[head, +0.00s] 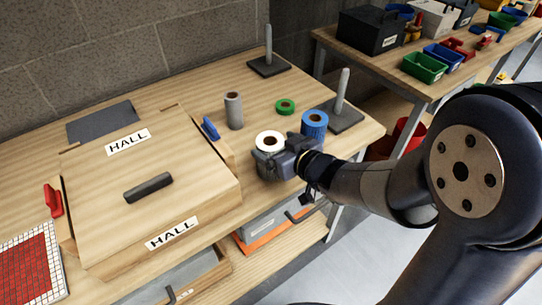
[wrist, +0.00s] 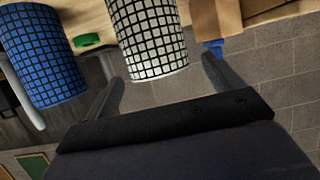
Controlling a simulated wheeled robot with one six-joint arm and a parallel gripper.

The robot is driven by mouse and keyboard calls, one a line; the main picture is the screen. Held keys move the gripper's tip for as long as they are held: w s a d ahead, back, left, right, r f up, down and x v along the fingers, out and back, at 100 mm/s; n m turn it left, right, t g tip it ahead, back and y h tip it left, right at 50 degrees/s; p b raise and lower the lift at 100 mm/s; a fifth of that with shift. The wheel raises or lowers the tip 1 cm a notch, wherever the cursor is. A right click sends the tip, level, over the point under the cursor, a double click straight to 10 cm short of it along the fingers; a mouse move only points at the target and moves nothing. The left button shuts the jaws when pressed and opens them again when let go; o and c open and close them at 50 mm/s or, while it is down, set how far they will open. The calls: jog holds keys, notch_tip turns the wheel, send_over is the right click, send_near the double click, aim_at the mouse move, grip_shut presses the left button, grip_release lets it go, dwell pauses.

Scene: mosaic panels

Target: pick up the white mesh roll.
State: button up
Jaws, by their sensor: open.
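The white mesh roll (head: 268,137) stands upright on the wooden bench near its front edge, and its top ring shows in the head view. My gripper (head: 275,163) is at its near side and hides most of its lower body. In the wrist view the roll (wrist: 152,40), white with a dark grid, is between and just beyond the two spread fingertips (wrist: 163,68). The gripper is open and holds nothing. I cannot tell whether a finger touches the roll.
A blue mesh roll (head: 314,124) stands close to the right. A green ring (head: 285,106) and a grey roll (head: 233,111) are behind. A black-based post (head: 342,100) is at right. The large HALL box (head: 150,190) and a blue-handled tool (head: 211,128) are left.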

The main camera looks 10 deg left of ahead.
aim_at(266, 140)
jog(key=shift+p+x, duration=0.3)
jog(key=shift+x, duration=2.3)
jog(key=shift+c, duration=0.5)
jog(key=c, duration=1.2)
